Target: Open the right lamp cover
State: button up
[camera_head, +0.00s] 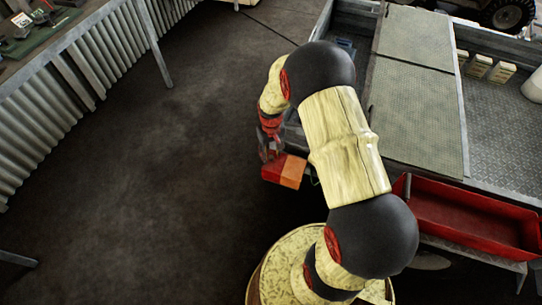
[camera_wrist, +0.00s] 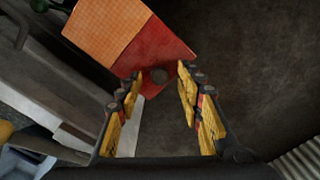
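A boxy lamp (camera_head: 284,171) with a red part and an orange part sits at the near left corner of the trailer. In the wrist view its orange part (camera_wrist: 103,22) is at upper left and its red part (camera_wrist: 155,45) is nearer the fingers. My gripper (camera_head: 268,150) is at the lamp's left end. In the wrist view my gripper (camera_wrist: 159,75) has its fingers apart, with the red corner and a dark round spot between or just beyond the tips. I cannot tell whether they touch it. No opening in the cover is visible. Only one lamp shows.
The grey trailer (camera_head: 419,88) extends behind and right of the lamp. A red tray (camera_head: 465,215) is at its near side. A workbench (camera_head: 60,45) stands along the left wall. The dark floor between is clear.

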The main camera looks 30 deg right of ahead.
jog(key=shift+f, duration=0.3)
jog(key=shift+c, duration=0.8)
jog(key=c, duration=0.7)
grip_shut()
